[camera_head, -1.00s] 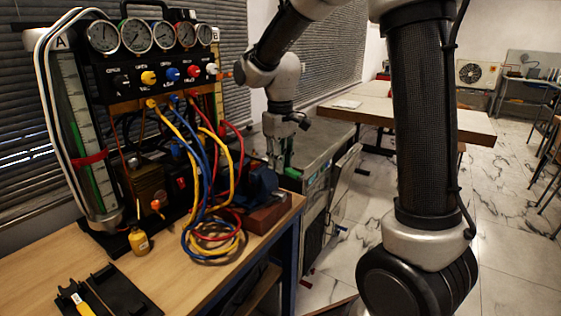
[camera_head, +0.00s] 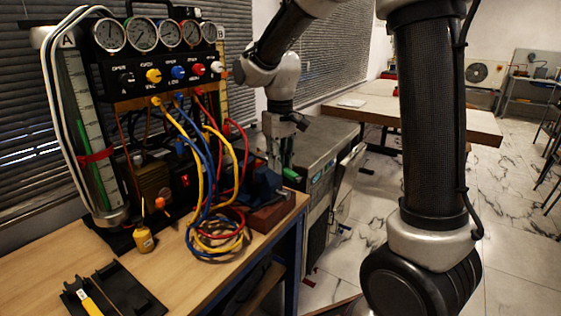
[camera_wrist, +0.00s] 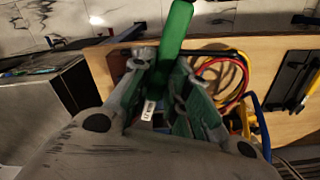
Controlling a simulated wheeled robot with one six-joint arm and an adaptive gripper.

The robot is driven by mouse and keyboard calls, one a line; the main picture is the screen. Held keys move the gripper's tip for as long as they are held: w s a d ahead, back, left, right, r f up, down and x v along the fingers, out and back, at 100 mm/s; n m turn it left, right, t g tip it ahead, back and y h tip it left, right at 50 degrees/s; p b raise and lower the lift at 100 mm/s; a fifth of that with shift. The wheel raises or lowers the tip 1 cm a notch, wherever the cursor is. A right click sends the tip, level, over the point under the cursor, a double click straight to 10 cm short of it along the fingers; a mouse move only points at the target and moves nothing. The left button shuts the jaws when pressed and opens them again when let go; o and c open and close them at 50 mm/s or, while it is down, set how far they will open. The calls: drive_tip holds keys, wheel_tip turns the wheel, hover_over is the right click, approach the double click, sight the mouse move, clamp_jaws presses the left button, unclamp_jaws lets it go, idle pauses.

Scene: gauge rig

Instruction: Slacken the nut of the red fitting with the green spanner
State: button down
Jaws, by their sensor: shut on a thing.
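The green spanner is in my gripper, with its green shank running out toward the top in the wrist view (camera_wrist: 176,32). My gripper (camera_wrist: 160,75) is shut on it; the fingers lie on both sides of it. In the head view my gripper (camera_head: 278,160) hangs right of the gauge rig, above the grey cabinet, and a bit of green (camera_head: 291,173) shows beside it. The red fitting (camera_head: 199,91) appears to be where the red hose joins the manifold's underside, left of and above my gripper. Its nut is too small to make out. The spanner's jaw end cannot be made out.
Yellow, blue and red hoses (camera_head: 205,190) loop down onto the wooden bench. A blue vise-like block (camera_head: 262,187) stands at the bench's right end. The grey cabinet top (camera_head: 325,142) looks clear.

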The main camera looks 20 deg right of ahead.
sight(291, 172)
drive_tip(key=shift+s, duration=0.1)
drive_tip(key=shift+s+d, duration=0.2)
drive_tip(key=shift+s, duration=0.55)
drive_tip(key=shift+s+d, duration=0.25)
drive_tip(key=shift+s, duration=0.55)
drive_tip(key=shift+s+d, duration=0.2)
drive_tip(key=shift+s, duration=0.55)
drive_tip(key=shift+r, duration=0.1)
drive_tip(key=shift+r, duration=2.2)
